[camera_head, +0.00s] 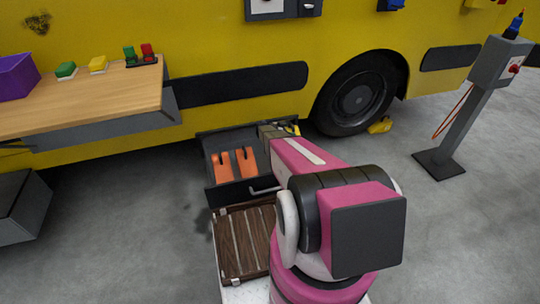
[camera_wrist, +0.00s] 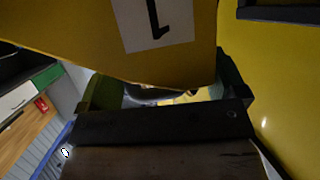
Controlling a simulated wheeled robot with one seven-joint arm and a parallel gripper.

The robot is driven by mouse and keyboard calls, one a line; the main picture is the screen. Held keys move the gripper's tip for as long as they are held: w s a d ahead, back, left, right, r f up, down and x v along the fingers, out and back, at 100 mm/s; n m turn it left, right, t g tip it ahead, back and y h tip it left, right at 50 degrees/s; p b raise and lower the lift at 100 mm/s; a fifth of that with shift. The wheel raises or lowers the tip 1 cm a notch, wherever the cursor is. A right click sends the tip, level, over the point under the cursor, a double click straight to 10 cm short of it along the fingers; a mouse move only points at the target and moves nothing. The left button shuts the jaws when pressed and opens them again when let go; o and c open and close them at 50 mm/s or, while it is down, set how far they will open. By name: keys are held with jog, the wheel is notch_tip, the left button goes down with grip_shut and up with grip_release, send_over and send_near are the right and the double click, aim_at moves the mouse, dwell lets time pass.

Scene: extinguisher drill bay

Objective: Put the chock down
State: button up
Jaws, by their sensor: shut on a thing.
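A yellow chock with a white label marked "1" (camera_wrist: 125,50) fills the upper part of the wrist view, very close to the camera. My gripper (camera_wrist: 165,88) shows as dark pieces at the chock's lower edge and is shut on it. In the head view my pink arm hides most of the gripper, and only a small bit of yellow shows beyond the arm. What lies directly under the chock cannot be made out.
An open dark drawer (camera_head: 222,191) with orange pieces (camera_head: 246,163) lies left of my arm, above brown slats (camera_head: 240,245). Another yellow chock (camera_head: 380,125) sits by the wheel (camera_head: 358,97). A wooden bench (camera_head: 80,97) is left, a grey post (camera_head: 468,115) right. Grey floor (camera_head: 435,235) is clear at right.

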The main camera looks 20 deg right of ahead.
notch_tip(320, 180, down, 9)
jog(key=shift+f, duration=0.1)
dwell(0.4)
jog(key=o, duration=1.6)
jog(key=shift+c, duration=0.2)
jog(key=v, duration=0.7)
jog(key=s+a+r+n+g+y, duration=0.1)
jog(key=s+a+r+n+y, duration=0.3)
jog(key=s+r, duration=0.5)
jog(key=s+a+r+n+y, duration=0.5)
jog(key=s+r, duration=0.4)
jog(key=s, duration=0.3)
jog(key=s+a+r+n+g+y, duration=0.1)
jog(key=s+a+r+n+y, duration=0.3)
jog(key=s, duration=0.7)
jog(key=a+r+n, duration=0.2)
jog(key=a+r, duration=0.2)
jog(key=r, duration=0.1)
jog(key=shift+s+r+n+g, duration=0.3)
jog(key=shift+s+r+n, duration=0.05)
jog(key=shift+r+n, duration=0.05)
